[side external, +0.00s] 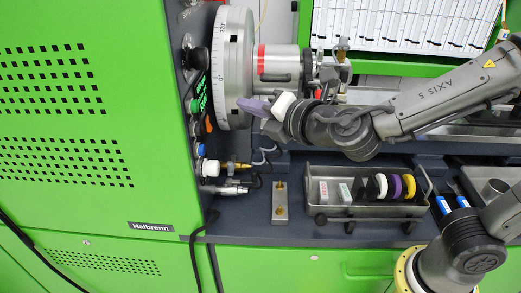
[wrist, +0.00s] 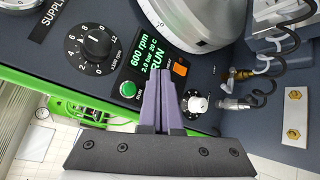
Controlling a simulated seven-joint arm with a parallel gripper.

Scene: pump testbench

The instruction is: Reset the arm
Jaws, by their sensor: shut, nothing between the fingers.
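My gripper (side external: 252,105) has purple fingers and hangs in front of the graduated disc (side external: 232,68) of the test bench in the side external view. Its fingers point left toward the control panel. In the wrist view my gripper (wrist: 160,82) is shut and empty, with both fingers together. Beyond the fingertips is a lit display (wrist: 154,62) reading 600 rpm, 2.0 bar, 20 C and RUN. The fingers overlap the panel in this view. I cannot tell how far they are from it.
A black dial (wrist: 92,47), a green button (wrist: 128,89), an orange switch (wrist: 180,69) and a white knob (wrist: 197,104) sit around the display. A metal tray (side external: 385,211) with coloured rings stands below my arm. A metal plate (side external: 280,190) with brass fittings is left of it.

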